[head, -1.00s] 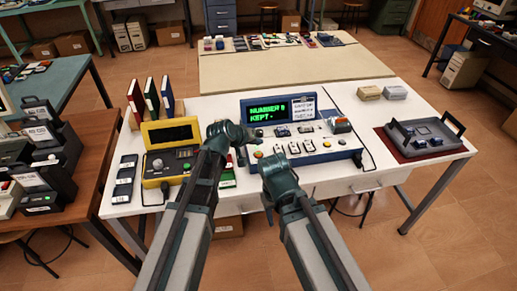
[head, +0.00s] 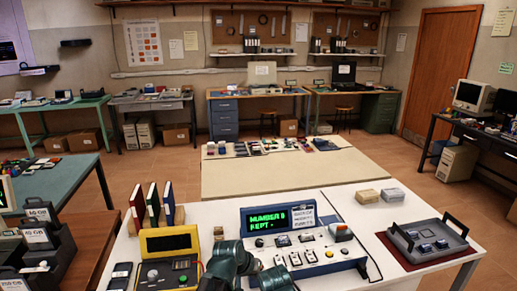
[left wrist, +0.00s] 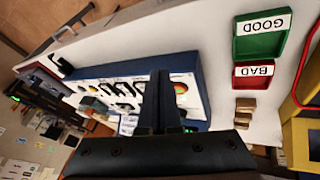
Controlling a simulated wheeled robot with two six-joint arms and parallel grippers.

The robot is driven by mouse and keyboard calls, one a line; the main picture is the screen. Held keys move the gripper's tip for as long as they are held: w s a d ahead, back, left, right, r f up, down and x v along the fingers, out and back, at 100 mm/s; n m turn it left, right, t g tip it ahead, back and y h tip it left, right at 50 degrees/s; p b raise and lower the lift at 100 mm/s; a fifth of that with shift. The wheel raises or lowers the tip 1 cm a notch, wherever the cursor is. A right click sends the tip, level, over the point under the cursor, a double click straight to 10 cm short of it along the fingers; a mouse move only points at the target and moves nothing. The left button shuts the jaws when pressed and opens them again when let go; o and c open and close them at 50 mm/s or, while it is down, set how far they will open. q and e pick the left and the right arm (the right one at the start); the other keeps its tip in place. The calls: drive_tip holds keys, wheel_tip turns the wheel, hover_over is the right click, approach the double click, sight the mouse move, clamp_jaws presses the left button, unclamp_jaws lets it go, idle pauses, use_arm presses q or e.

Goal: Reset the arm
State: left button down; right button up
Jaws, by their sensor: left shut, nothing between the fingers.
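My left gripper (left wrist: 162,100) shows in the left wrist view with its two dark fingers together and nothing between them. The fingertips of both hands are hidden or out of the head view. The console's screen (head: 277,219) shows green text, "NUMBER 8 KEPT".
A yellow tester (head: 168,255) and upright binders (head: 152,205) stand left of the console. A grey tray (head: 426,239) lies on a red mat at right. In the left wrist view, a green GOOD tray (left wrist: 258,48) and red BAD tray (left wrist: 253,83) lie near the gripper.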

use_arm(q)
drive_tip(key=s+a+f+m+g+y, duration=0.1)
drive_tip(key=s+a+g+y, duration=0.1)
drive_tip(key=s, duration=0.6)
drive_tip(key=s+a+f+m+g+y, duration=0.1)
drive_tip(key=s+a+m+g+y, duration=0.1)
drive_tip(key=s, duration=0.7)
drive_tip(key=shift+a+f+g+y, duration=0.4)
drive_tip(key=shift+a+y, duration=0.3)
drive_tip(key=shift+a, duration=0.3)
drive_tip(key=c, duration=1.6)
unclamp_jaws()
drive_tip(key=shift+s, duration=0.1)
